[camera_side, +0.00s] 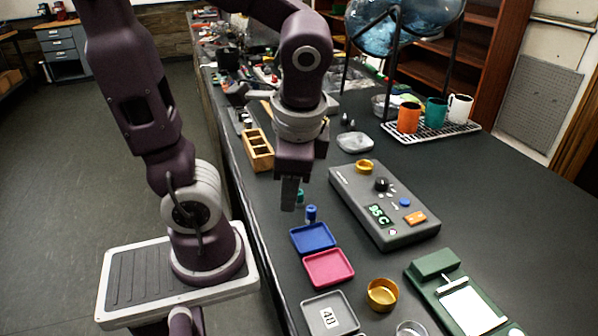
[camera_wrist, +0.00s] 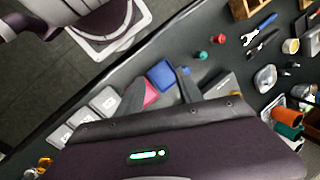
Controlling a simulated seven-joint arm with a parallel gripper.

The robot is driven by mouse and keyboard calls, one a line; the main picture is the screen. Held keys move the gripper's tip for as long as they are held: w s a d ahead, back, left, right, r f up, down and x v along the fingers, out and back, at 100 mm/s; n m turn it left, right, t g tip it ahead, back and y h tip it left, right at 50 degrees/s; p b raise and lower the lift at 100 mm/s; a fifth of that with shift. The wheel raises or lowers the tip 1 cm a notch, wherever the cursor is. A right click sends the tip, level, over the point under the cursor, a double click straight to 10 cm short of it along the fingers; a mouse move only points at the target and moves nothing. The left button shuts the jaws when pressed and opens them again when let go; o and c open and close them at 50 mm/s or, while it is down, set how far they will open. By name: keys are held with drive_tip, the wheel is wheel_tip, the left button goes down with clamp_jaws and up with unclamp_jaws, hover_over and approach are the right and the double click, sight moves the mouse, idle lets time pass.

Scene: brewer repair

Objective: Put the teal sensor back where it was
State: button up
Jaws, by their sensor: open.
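The small teal sensor (camera_side: 300,196) stands on the dark bench, partly hidden behind my gripper in the side view. The wrist view shows it as a teal dot (camera_wrist: 202,55) between a red piece (camera_wrist: 221,38) and a blue one (camera_wrist: 186,70). My gripper (camera_side: 289,203) points down above the bench, left of the grey brewer unit (camera_side: 384,205). Its fingers are apart in the wrist view (camera_wrist: 161,88), with nothing seen between them. The unit has a lit "95 C" display, a black knob, a blue button and an orange switch. I cannot make out an empty sensor seat.
A blue tray (camera_side: 313,238), a pink tray (camera_side: 329,267) and a grey tray (camera_side: 318,317) line the bench's near edge. A wooden rack (camera_side: 259,150) stands behind my gripper. A gold cup (camera_side: 382,294) and a green scale-like device (camera_side: 437,263) are at front right. Mugs stand at back right.

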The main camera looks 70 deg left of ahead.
drive_tip(key=d+r+n+t+h, duration=0.3)
drive_tip(key=d+r+n+t, duration=0.1)
drive_tip(key=r+t, duration=0.1)
drive_tip(key=shift+s+d+t, duration=0.15)
drive_tip(key=shift+t, duration=0.15)
drive_tip(key=shift+o, duration=0.3)
drive_tip(key=shift+r, duration=0.1)
idle(1.2)
